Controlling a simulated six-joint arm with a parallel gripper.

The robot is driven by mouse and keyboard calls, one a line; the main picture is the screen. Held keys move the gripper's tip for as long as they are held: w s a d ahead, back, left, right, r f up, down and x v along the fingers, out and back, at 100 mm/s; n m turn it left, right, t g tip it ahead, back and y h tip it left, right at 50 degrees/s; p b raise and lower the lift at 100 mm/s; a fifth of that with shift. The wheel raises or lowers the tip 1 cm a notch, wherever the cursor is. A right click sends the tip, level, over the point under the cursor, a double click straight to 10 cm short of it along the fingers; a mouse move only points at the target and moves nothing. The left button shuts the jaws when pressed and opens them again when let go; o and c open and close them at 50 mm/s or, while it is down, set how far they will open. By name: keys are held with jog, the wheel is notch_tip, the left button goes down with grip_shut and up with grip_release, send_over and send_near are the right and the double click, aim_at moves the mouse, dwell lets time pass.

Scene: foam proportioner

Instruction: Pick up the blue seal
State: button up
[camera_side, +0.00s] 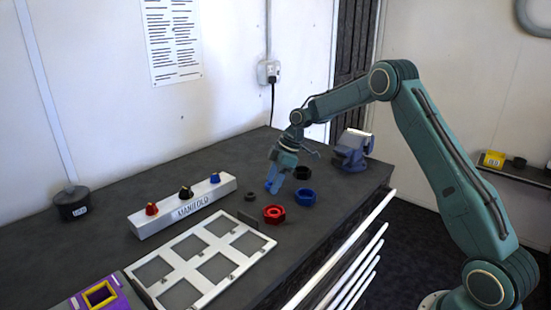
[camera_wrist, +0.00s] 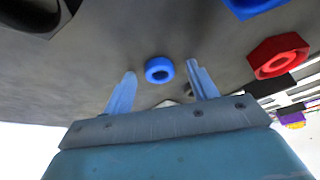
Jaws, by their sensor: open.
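The blue seal is a small blue ring (camera_wrist: 159,70) lying flat on the dark bench top in the wrist view. It shows between the two blue fingertips of my gripper (camera_wrist: 161,69), a little nearer the left finger, with bare bench around it. In the side view my gripper (camera_side: 272,187) points down, low over the bench, and I cannot make out the seal apart from the blue fingers there. The jaws are apart and hold nothing. The remaining height above the seal is hard to tell.
A larger blue ring part (camera_side: 305,198), a red one (camera_side: 274,214), a black one (camera_side: 302,173) and a small dark ring (camera_side: 250,196) lie close by. A white manifold (camera_side: 183,206), a white frame (camera_side: 204,258) and a blue vise (camera_side: 353,150) stand further out.

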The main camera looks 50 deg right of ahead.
jog(key=c, duration=1.1)
jog(key=shift+o, duration=0.2)
notch_tip(320, 180, up, 10)
dwell(0.6)
jog(key=s+d+n+g+y, duration=0.1)
jog(key=s+d+n+g, duration=0.1)
jog(key=s+n, duration=0.4)
jog(key=s, duration=0.5)
jog(key=shift+s+f, duration=0.15)
jog(key=shift+f, duration=0.1)
